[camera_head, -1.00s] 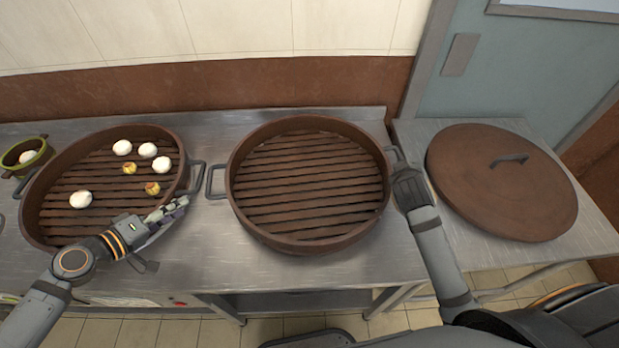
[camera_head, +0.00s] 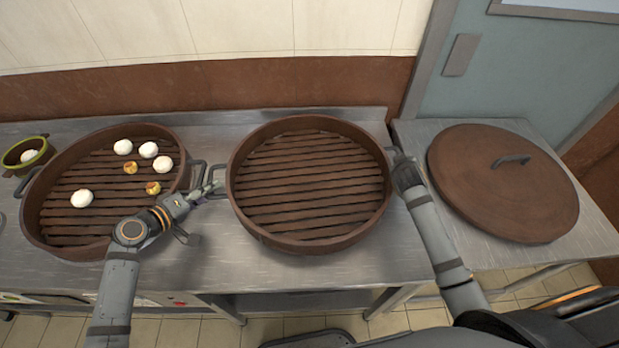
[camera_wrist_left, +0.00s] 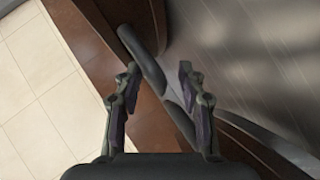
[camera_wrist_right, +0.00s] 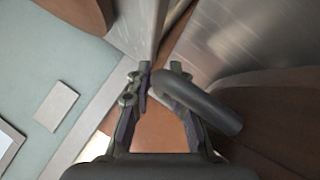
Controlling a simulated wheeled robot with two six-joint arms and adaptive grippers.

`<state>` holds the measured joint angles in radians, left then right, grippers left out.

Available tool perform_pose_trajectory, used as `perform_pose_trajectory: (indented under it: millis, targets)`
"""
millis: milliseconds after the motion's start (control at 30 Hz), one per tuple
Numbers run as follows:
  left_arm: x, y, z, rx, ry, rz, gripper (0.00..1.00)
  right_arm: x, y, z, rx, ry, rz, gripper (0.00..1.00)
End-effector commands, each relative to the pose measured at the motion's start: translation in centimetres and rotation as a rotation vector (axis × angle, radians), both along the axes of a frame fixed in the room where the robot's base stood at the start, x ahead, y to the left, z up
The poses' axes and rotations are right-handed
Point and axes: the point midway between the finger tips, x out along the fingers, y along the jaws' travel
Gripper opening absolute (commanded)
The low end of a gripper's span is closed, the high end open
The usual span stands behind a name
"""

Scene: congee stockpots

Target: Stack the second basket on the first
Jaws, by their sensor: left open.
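The empty round brown slatted basket (camera_head: 310,235) stands on the steel counter at the middle. The other brown basket (camera_head: 75,243), at the left, holds several white buns (camera_head: 82,198) and yellow pieces (camera_head: 153,187). My left gripper (camera_head: 207,186) is open near the empty basket's left handle (camera_head: 217,172). In the left wrist view a dark handle (camera_wrist_left: 142,52) passes between and beyond the open fingers (camera_wrist_left: 158,95). My right gripper (camera_head: 403,168) is at the empty basket's right handle (camera_head: 391,152). In the right wrist view the handle (camera_wrist_right: 205,103) crosses one finger; whether it is gripped is unclear.
A round brown lid (camera_head: 500,200) with a dark handle lies on the side table (camera_head: 590,235) at the right. A small green-rimmed pot (camera_head: 24,155) stands at the far left. The wall (camera_head: 210,90) runs behind the counter (camera_head: 290,272).

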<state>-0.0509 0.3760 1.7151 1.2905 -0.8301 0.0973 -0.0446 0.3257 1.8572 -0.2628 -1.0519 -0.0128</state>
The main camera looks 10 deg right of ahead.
Motion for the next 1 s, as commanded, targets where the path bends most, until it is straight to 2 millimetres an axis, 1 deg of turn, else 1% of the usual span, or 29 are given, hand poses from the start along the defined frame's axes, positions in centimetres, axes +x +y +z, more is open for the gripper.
perform_pose_trajectory:
  millis: [167, 200, 333, 400, 500, 867, 1000]
  targets:
    - [-0.01, 0.00, -0.01, 0.000, 0.000, 0.000, 0.40, 0.01, 0.00, 0.02, 0.000, 0.000, 0.000, 0.20]
    - [-0.01, 0.01, -0.01, 0.000, 0.000, 0.000, 0.39, 0.01, -0.01, 0.03, 0.000, 0.000, 0.000, 0.18]
    - [-0.02, 0.01, 0.00, 0.000, 0.000, 0.000, 0.21, 0.00, 0.01, 0.03, 0.000, 0.000, 0.000, 0.01]
    - [-0.03, 0.02, 0.00, 0.000, 0.000, 0.000, 0.12, 0.00, 0.01, 0.03, 0.000, 0.000, 0.000, 0.00]
    - [-0.03, 0.02, -0.01, 0.000, 0.000, 0.000, 0.00, -0.01, 0.01, 0.03, 0.000, 0.000, 0.000, 0.00]
    - [-0.04, 0.04, -0.03, 0.000, 0.000, 0.000, 0.00, -0.01, 0.02, 0.02, 0.000, 0.000, 0.000, 0.00]
    - [0.02, 0.01, 0.40, -0.001, -0.004, 0.000, 0.00, 0.07, 0.02, 0.47, -0.002, -0.004, 0.001, 0.00]
